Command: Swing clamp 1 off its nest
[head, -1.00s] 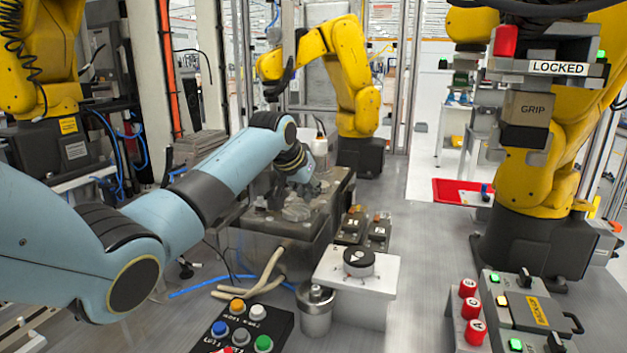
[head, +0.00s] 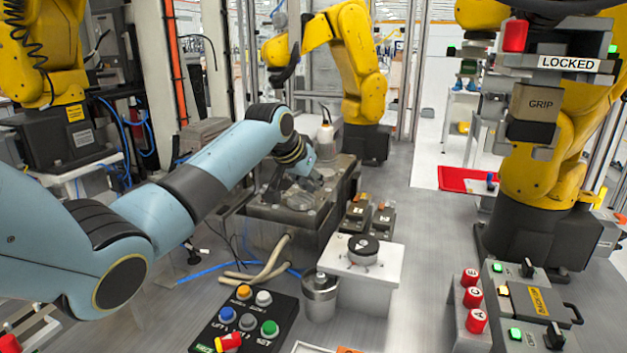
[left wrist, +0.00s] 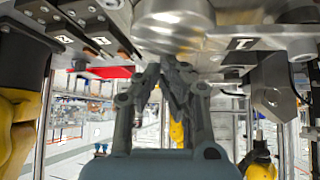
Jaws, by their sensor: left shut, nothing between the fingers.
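A dark metal fixture block (head: 285,228) stands left of centre in the head view, with metal parts and a clear or shiny piece (head: 300,198) on top. My left gripper (head: 318,181) is low over the block's top; in the left wrist view its fingers (left wrist: 166,72) are closed together and empty. My right gripper is not in view.
Yellow arms (head: 350,60) stand behind and right.

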